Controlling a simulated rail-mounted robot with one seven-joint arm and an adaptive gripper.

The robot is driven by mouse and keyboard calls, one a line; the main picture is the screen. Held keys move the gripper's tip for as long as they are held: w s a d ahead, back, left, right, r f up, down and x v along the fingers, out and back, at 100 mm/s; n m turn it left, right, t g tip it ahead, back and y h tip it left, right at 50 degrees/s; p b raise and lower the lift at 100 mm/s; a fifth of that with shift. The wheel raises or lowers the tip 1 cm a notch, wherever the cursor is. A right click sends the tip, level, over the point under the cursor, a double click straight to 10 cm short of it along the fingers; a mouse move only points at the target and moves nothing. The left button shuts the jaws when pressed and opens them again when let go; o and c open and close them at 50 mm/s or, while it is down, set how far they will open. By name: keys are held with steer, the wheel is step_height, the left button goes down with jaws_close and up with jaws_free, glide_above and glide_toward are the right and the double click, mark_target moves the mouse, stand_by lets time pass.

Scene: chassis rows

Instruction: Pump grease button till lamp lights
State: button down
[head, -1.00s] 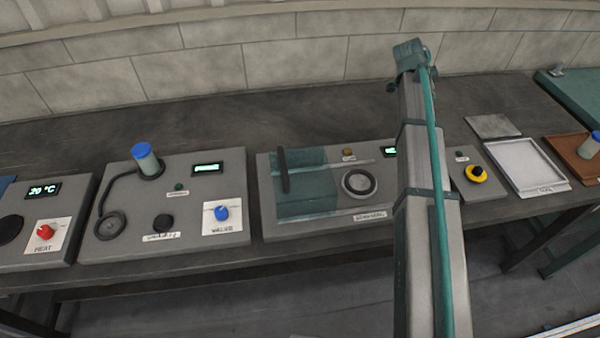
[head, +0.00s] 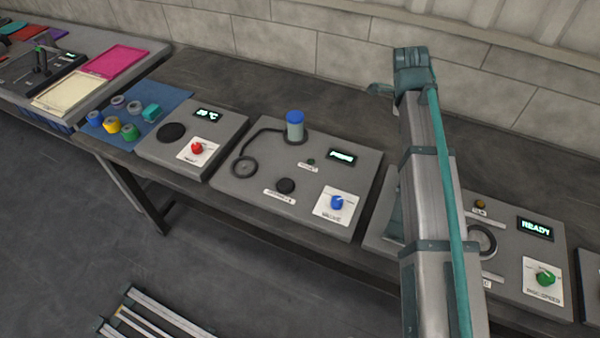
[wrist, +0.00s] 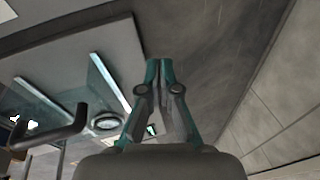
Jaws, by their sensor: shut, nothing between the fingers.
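A grey panel (head: 350,190) in the middle of the head view carries a black round button (head: 286,186) with a small white label too blurred to read. A small dark green lamp (head: 311,161) sits behind it and looks unlit. A lit display (head: 342,157), a blue knob (head: 337,202) marked VALVE and a blue-capped jar (head: 295,126) with a black hose are on the same panel. My gripper (wrist: 158,65) is shut and empty in the wrist view, above the bench beside a different panel. My fingers are not visible in the head view.
My arm partly hides the right panel, whose display (head: 535,228) reads READY above a green knob (head: 545,276). A clear teal guard (wrist: 70,85) and a dark handle (wrist: 55,130) lie left of my gripper. A heater panel (head: 225,125) and a blue mat (head: 150,105) stand further left.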

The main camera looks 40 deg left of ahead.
steer(key=s+a+r+g+p, duration=0.1)
steer(key=s+a+r, duration=0.1)
steer(key=s+a, duration=1.15)
steer(key=r+n+g, duration=0.1)
steer(key=n+g, duration=0.1)
glide_above(286, 182)
steer(key=shift+r+y+p, duration=0.15)
steer(key=shift+y+p, duration=0.25)
steer(key=shift+p, duration=0.05)
step_height(286, 182, down, 14)
steer(key=p, duration=0.3)
steer(key=shift+r, duration=0.1)
